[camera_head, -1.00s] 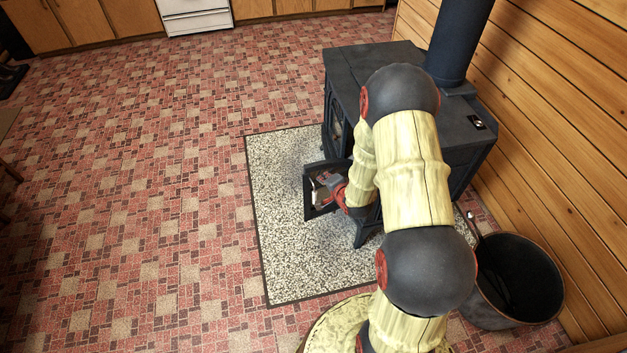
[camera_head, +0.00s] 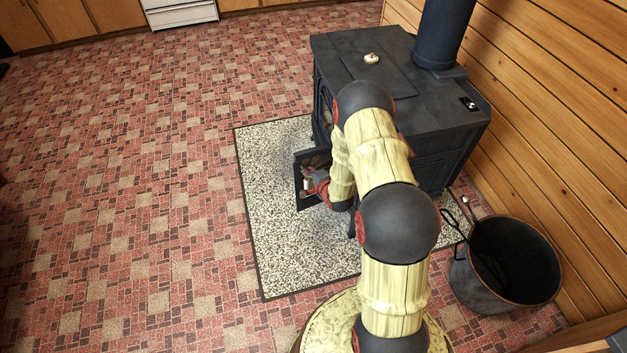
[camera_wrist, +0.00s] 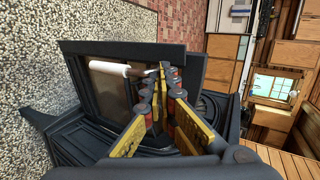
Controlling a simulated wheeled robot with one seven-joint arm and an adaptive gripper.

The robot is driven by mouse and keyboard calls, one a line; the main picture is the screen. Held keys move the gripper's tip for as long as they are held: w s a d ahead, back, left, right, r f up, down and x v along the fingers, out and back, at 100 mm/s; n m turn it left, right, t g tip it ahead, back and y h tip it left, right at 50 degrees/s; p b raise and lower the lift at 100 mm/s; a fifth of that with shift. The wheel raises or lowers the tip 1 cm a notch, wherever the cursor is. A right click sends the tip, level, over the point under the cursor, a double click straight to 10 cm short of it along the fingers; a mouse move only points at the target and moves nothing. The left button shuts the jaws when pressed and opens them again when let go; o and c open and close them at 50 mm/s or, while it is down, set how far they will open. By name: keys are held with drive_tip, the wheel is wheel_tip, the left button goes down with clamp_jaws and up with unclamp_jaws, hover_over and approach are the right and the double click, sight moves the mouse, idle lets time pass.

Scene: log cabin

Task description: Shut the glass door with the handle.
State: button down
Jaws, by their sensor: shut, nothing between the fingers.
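The black stove (camera_head: 335,52) stands on a speckled floor pad, and its small glass door (camera_head: 297,183) stands open, out from the stove's front. In the wrist view the door's dark frame (camera_wrist: 75,48) surrounds a brownish glass pane (camera_wrist: 108,98). A white handle (camera_wrist: 108,67) with a thin metal end lies across the door. My gripper (camera_wrist: 165,70) is shut and empty, its fingertips close to the metal end of the handle. I cannot tell whether they touch the door. In the head view my gripper (camera_head: 318,188) is at the door, and my arm hides part of the stove front.
A black bucket (camera_head: 472,287) with tools stands right of my arm, near the wooden wall (camera_head: 560,130). A stovepipe (camera_head: 443,35) rises from the stove. The speckled pad (camera_head: 265,230) and the brick-patterned floor (camera_head: 130,180) to the left are clear.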

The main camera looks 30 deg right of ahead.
sight(301, 163)
drive_tip(key=shift+w+d+r+b, duration=0.15)
drive_tip(key=shift+w+b, duration=0.25)
drive_tip(key=shift+w, duration=1.2)
